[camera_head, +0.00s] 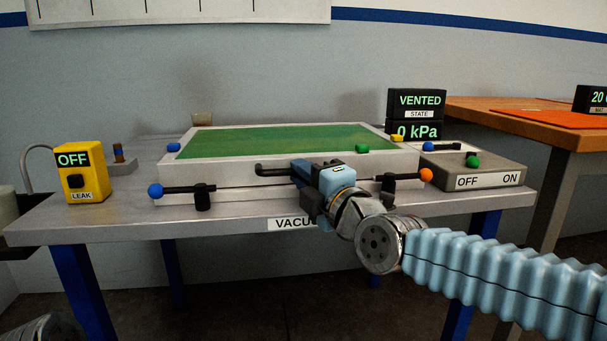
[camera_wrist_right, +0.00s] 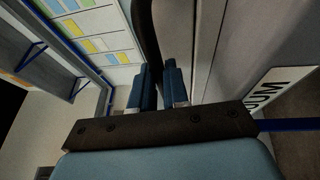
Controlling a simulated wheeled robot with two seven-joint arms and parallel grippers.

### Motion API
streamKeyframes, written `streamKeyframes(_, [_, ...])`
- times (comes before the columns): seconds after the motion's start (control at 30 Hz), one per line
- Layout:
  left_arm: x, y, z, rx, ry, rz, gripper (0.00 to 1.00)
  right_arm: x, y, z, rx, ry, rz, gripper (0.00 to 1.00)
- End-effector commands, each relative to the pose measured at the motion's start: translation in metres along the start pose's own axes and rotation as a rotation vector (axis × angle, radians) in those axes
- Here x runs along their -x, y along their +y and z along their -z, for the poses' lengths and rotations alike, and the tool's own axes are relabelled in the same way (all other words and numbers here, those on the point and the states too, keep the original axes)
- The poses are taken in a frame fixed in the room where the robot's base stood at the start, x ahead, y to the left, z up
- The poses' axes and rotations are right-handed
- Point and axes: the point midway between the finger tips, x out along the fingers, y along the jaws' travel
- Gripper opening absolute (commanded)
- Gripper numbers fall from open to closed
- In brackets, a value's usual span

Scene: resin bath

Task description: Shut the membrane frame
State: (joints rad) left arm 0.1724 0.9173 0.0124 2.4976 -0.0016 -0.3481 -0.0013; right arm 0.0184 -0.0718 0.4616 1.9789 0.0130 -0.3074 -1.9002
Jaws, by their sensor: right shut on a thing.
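The membrane frame (camera_head: 215,177), a pale frame around a green membrane (camera_head: 270,139), lies flat or nearly flat over the vacuum table (camera_head: 105,214). A thin dark line runs between the frame and the pale strip below it; I cannot tell if they touch. A black bar handle (camera_head: 270,169) sticks out along the frame's front. My right gripper (camera_head: 303,172) is shut on the handle's right part and hides that end. In the right wrist view the dark handle (camera_wrist_right: 147,40) runs up from between the fingers (camera_wrist_right: 161,85). My left gripper is not in view.
Front levers with a blue knob (camera_head: 155,191) and an orange knob (camera_head: 426,175) flank the handle. A switch box (camera_head: 478,172) stands right, a yellow leak box (camera_head: 82,172) left. Displays (camera_head: 416,115) read VENTED and 0 kPa. A wooden table (camera_head: 500,110) stands at the right.

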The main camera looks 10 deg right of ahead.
Motion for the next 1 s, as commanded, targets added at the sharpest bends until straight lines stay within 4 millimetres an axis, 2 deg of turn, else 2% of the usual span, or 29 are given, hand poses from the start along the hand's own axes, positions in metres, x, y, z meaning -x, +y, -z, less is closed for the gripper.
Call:
streamKeyframes(0.03, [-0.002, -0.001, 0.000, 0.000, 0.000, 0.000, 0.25, 0.000, -0.020, 0.000, -0.009, 0.005, 0.044, 0.00])
streamKeyframes(0.17, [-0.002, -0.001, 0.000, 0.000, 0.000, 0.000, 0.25, 0.000, -0.021, 0.000, -0.010, 0.004, 0.045, 0.00])
streamKeyframes(0.2, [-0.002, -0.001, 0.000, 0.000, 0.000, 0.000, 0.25, 0.000, -0.021, -0.001, -0.010, 0.004, 0.045, 0.18])
streamKeyframes(0.33, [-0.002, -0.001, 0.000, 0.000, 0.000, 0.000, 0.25, 0.000, -0.021, -0.001, -0.009, 0.004, 0.045, 0.38])
streamKeyframes(0.37, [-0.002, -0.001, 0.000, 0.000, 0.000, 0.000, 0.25, 0.000, -0.021, -0.001, -0.009, 0.004, 0.045, 0.40])
streamKeyframes(0.73, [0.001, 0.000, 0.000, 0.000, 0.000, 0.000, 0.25, -0.001, -0.016, 0.000, -0.007, 0.005, 0.043, 0.40])
streamKeyframes(0.87, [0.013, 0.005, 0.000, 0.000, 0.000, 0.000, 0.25, -0.003, 0.002, -0.001, -0.006, 0.004, 0.039, 0.40])
streamKeyframes(0.97, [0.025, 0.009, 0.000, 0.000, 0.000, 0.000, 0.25, -0.006, 0.023, -0.002, -0.004, 0.006, 0.034, 0.40])
streamKeyframes(1.0, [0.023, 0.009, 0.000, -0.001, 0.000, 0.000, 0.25, -0.007, 0.029, -0.004, -0.004, 0.007, 0.030, 0.40])
